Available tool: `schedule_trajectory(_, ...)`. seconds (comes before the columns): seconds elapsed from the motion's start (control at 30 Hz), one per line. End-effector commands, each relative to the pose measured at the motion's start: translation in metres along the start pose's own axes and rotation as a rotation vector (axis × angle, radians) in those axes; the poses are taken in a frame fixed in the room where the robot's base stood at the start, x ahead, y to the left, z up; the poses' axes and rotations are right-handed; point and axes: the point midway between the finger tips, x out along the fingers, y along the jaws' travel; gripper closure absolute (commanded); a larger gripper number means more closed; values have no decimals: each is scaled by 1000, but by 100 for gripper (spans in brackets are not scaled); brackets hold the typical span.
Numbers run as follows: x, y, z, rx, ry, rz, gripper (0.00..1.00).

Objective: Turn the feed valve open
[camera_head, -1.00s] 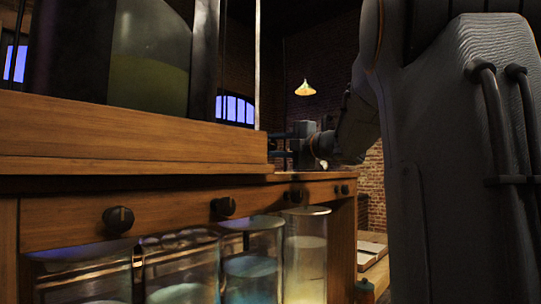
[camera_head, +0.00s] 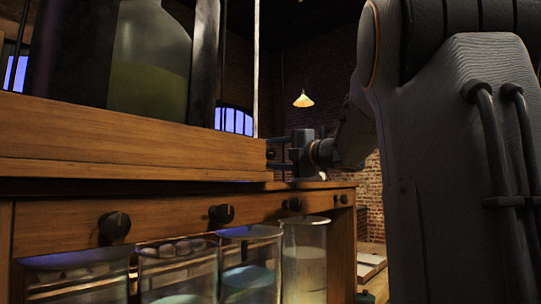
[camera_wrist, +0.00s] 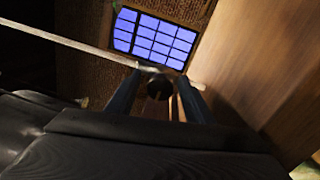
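My gripper (camera_head: 279,153) is at the right end of the wooden box (camera_head: 130,138) that stands on the bench. Its two dark fingers are apart, one above the other in the head view. In the wrist view my gripper (camera_wrist: 161,78) shows a finger on each side of a small dark round knob (camera_wrist: 160,88), with gaps beside it. This knob may be the feed valve; its handle and angle are too dark to tell. A small dark part of it shows at the box's end in the head view (camera_head: 270,153). I cannot tell whether the fingers touch it.
Several dark knobs, one at the left (camera_head: 114,227), line the bench front above glass jars (camera_head: 303,262). A large greenish bottle (camera_head: 150,70) stands on the box. A pale rod (camera_wrist: 70,42) crosses near the fingertips in the wrist view. The box wall (camera_wrist: 245,60) is close on the right there.

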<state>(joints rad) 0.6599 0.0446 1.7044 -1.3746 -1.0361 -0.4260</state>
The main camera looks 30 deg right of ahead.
Motion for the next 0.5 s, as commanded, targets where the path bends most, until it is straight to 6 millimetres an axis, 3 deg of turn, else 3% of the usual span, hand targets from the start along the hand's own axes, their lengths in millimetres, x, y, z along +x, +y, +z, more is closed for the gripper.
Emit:
schedule_trajectory(0.27,-4,-1,0,1,-1,-1,52)
schedule_trajectory(0.5,-38,-2,1,0,-4,-1,52)
